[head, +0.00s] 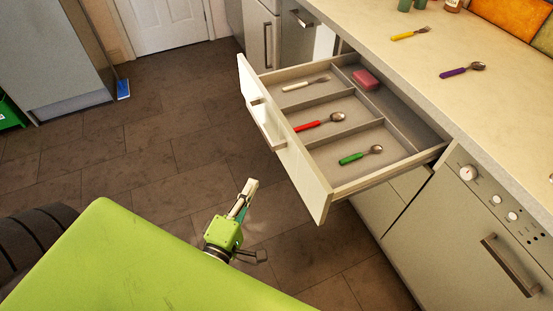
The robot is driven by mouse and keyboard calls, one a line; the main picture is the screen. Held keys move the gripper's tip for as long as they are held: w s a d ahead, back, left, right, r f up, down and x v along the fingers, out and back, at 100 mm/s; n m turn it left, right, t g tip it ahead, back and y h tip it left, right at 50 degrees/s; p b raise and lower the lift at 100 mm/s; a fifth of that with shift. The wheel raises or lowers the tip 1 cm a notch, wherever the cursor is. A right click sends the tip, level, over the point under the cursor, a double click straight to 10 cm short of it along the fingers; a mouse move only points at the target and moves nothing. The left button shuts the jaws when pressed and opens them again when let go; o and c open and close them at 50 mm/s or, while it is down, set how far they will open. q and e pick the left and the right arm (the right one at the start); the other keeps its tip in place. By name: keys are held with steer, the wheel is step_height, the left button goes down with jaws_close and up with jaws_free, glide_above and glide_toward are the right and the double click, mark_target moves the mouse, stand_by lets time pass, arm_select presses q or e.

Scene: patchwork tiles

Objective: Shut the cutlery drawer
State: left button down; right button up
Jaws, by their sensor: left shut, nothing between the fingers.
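The cutlery drawer (322,195) stands pulled out from under the counter, with its white front facing left and a bar handle (268,124) on it. Inside, in separate compartments, lie a fork with a cream handle (305,84), a red-handled spoon (319,123) and a green-handled spoon (360,155). A pink block (366,79) lies in the far compartment. My left gripper (251,184) is shut and empty, to the left of the drawer front and apart from it. My right gripper is not in view.
The counter (410,75) above holds a yellow-handled fork (410,34) and a purple-handled spoon (462,70). An oven (480,230) with knobs stands at the right. Dark tiled floor (150,130) is free left of the drawer. A blue brush (123,89) stands farther off.

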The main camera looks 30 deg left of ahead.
arm_select(q)
steer(key=w+d+p, duration=0.1)
steer(key=w+d, duration=0.1)
steer(key=w, duration=0.9)
steer(key=shift+w, duration=0.2)
steer(key=shift+w, duration=0.15)
